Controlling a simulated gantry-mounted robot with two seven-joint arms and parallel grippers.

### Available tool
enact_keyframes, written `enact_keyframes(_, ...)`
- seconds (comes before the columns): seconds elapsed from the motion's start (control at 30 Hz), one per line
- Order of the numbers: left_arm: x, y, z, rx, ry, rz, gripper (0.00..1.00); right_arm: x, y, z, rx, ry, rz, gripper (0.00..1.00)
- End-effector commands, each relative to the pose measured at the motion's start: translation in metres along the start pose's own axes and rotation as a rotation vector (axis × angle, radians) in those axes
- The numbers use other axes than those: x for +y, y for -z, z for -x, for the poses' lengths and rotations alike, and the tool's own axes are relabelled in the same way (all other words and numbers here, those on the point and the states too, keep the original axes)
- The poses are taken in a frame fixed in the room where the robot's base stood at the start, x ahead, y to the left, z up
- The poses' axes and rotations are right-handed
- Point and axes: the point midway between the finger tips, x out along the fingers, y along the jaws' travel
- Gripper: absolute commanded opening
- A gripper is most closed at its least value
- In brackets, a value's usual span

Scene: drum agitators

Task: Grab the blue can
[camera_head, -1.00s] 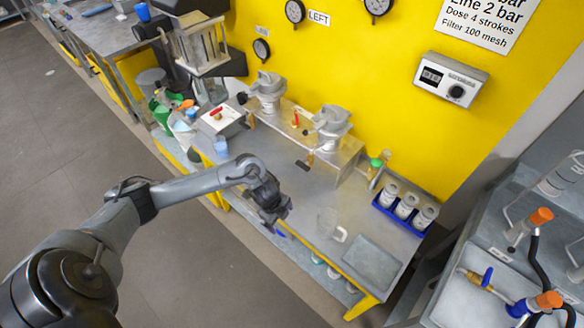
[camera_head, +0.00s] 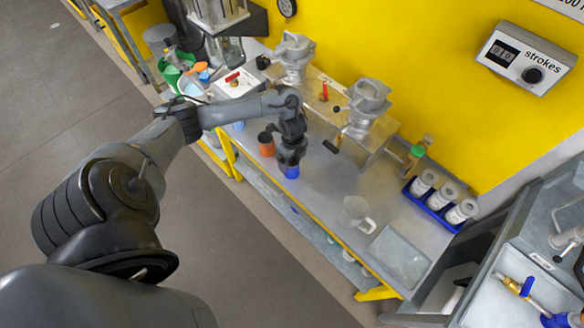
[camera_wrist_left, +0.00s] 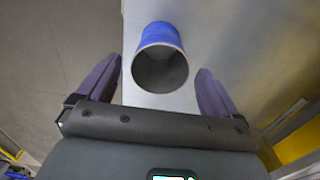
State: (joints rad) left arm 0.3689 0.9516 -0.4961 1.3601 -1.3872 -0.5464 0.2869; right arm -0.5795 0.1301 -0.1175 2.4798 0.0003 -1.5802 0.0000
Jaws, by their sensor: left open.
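The blue can (camera_head: 291,173) stands on the grey bench near its front edge, directly below my left gripper (camera_head: 290,160), which hides most of it. In the left wrist view the can (camera_wrist_left: 160,38) is blue outside with a dark open mouth facing the camera. The fingers of my left gripper (camera_wrist_left: 158,70) are open, one on each side of the can, with a visible gap on both sides. My right gripper is not in view.
An orange cup (camera_head: 266,143) stands close left of the gripper. A clear jug (camera_head: 357,212) and a grey tray (camera_head: 400,257) lie to the right. A blue rack (camera_head: 437,212) holds white canisters. Clamped metal grinders (camera_head: 366,105) stand behind. Bare bench lies between gripper and jug.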

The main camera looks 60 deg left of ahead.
Motion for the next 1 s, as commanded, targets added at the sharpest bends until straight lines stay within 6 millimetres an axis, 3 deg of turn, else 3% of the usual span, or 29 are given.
enact_keyframes(0.17, 0.001, -0.001, -0.011, 0.000, -0.001, 0.000, 0.94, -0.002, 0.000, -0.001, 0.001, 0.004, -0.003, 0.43)
enact_keyframes(0.5, 0.001, -0.003, -0.050, 0.000, 0.000, 0.000, 0.94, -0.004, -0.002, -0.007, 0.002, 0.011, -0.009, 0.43)
enact_keyframes(0.83, 0.001, -0.004, -0.054, -0.001, 0.001, -0.001, 0.94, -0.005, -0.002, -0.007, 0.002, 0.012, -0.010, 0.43)
enact_keyframes(1.0, 0.001, -0.004, -0.054, -0.001, 0.001, -0.001, 0.68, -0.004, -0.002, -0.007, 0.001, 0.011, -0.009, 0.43)
